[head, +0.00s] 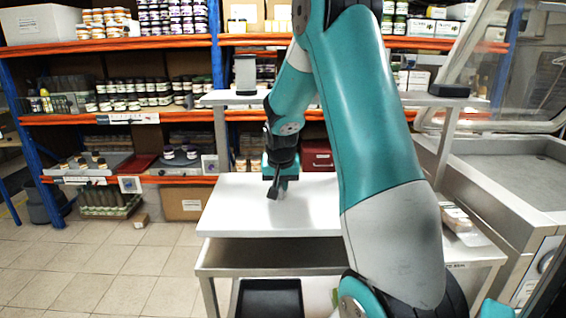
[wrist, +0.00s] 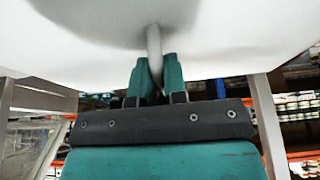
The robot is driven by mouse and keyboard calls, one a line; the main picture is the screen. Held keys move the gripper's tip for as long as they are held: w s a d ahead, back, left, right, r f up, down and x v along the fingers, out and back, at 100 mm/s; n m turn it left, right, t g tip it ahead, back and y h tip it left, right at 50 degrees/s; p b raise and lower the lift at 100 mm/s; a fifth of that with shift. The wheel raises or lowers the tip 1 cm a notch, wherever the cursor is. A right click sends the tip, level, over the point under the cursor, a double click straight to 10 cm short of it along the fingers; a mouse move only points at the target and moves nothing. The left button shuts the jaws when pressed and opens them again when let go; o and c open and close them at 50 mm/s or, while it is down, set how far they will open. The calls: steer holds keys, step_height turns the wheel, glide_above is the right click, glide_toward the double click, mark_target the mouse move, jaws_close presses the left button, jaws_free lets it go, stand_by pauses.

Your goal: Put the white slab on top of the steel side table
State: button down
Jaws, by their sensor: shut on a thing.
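The white slab (head: 235,212) lies level over the steel side table (head: 225,271), below the raised shelf. The table's dark-shaded front strip shows beneath the slab's front edge; I cannot tell whether the slab touches the top. My gripper (head: 277,192) points down at the slab's middle, shut on a short pale upright handle. In the wrist view, the slab (wrist: 90,25) fills the top, and the green fingers (wrist: 156,75) close around its handle (wrist: 154,50). My arm hides the slab's right part in the head view.
A raised shelf (head: 415,100) on posts stands over the back of the table, bearing a small device (head: 245,75) and a dark block (head: 449,90). Packs (head: 457,218) lie at the table's right. A black tray (head: 270,298) sits below. A grey sink unit (head: 520,180) stands right; floor is clear left.

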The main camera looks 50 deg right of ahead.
mark_target(281, 207)
steer(key=shift+d+f+p, duration=0.1)
steer(key=shift+f+p, duration=0.25)
steer(key=shift+f, duration=3.55)
steer(key=shift+f, duration=0.15)
steer(key=c, duration=1.2)
jaws_free()
steer(key=shift+o, duration=0.2)
steer(key=shift+s, duration=0.1)
